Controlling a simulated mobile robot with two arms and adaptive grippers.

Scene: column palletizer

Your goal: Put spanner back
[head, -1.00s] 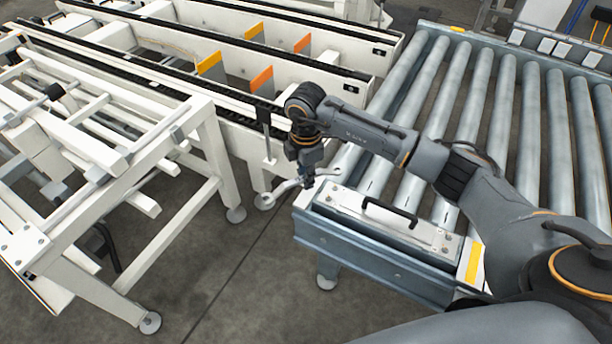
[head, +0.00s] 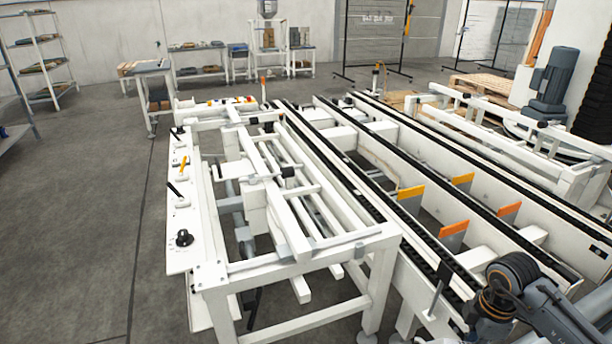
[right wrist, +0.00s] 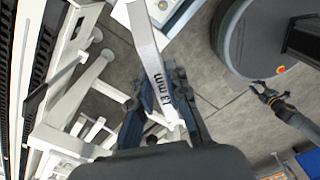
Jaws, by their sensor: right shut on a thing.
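The spanner (right wrist: 148,50) is a long, light metal bar marked "13 mm" in the right wrist view. My right gripper (right wrist: 165,88) is shut on it, and the spanner extends from the fingers toward the top of that view. In the head view, part of my right arm shows at the bottom right corner, but the spanner and the fingertips are out of the picture. A small dark gripper, likely my left gripper (right wrist: 268,93), shows in the right wrist view near my round base; its finger state is too small to tell.
A white machine frame (head: 300,262) with a control panel (head: 183,215) stands in front. Chain conveyors (head: 400,185) run beside it on the right. Workbenches (head: 200,72) and a shelf rack (head: 42,65) stand at the back. The grey floor (head: 85,190) at left is clear.

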